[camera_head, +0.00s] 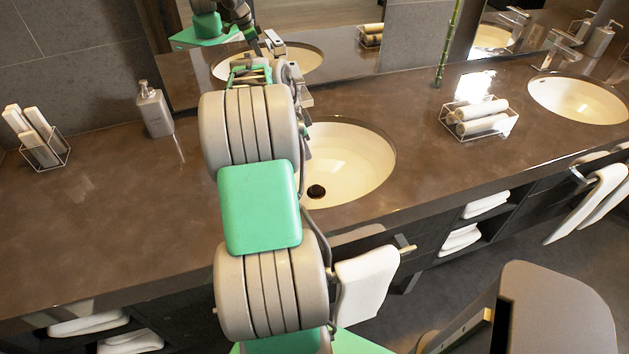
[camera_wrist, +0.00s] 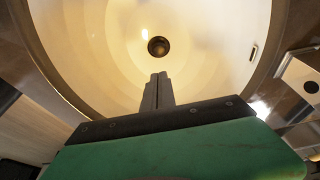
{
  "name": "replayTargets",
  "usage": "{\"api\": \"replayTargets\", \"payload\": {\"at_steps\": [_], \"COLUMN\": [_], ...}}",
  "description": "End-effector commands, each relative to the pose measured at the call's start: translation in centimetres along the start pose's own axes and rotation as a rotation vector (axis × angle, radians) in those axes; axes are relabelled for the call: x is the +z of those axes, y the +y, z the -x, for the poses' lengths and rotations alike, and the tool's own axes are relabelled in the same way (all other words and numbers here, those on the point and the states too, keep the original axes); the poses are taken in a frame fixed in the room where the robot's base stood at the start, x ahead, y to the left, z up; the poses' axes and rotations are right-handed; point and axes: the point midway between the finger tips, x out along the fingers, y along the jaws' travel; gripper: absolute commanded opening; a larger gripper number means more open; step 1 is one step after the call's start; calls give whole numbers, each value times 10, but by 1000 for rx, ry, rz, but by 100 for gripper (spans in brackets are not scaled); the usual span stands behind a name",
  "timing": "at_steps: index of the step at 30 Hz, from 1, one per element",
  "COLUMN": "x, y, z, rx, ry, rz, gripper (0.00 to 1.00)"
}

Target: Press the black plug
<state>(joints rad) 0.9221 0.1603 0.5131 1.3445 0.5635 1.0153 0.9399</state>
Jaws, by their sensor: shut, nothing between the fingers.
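The black plug (camera_head: 317,191) sits low in the cream oval sink (camera_head: 352,160), just right of my arm in the head view. In the wrist view the plug (camera_wrist: 158,46) is a dark round disc in the pale bowl (camera_wrist: 205,50). My gripper (camera_wrist: 158,77) points into the bowl, its two fingers together and empty. The fingertips show just below the plug in that picture; a gap is visible between them, but its depth is hard to tell. In the head view my arm covers the left part of the sink and hides the fingertips.
A soap bottle (camera_head: 154,110) and a wire holder (camera_head: 43,151) with rolled towels stand left on the brown counter (camera_head: 110,215). A second towel rack (camera_head: 483,133) and another sink (camera_head: 578,100) are to the right. A white towel (camera_head: 366,285) hangs in front. A mirror (camera_head: 345,75) rises behind.

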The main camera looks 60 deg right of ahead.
Motion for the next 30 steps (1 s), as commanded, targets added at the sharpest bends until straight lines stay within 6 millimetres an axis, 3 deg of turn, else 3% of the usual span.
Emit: {"api": "replayTargets", "payload": {"at_steps": [11,30], "x": [-1,8], "y": [0,0], "z": [-6,-126], "rx": [-1,-1], "ry": [1,0], "rz": [-1,3], "gripper": [0,0]}}
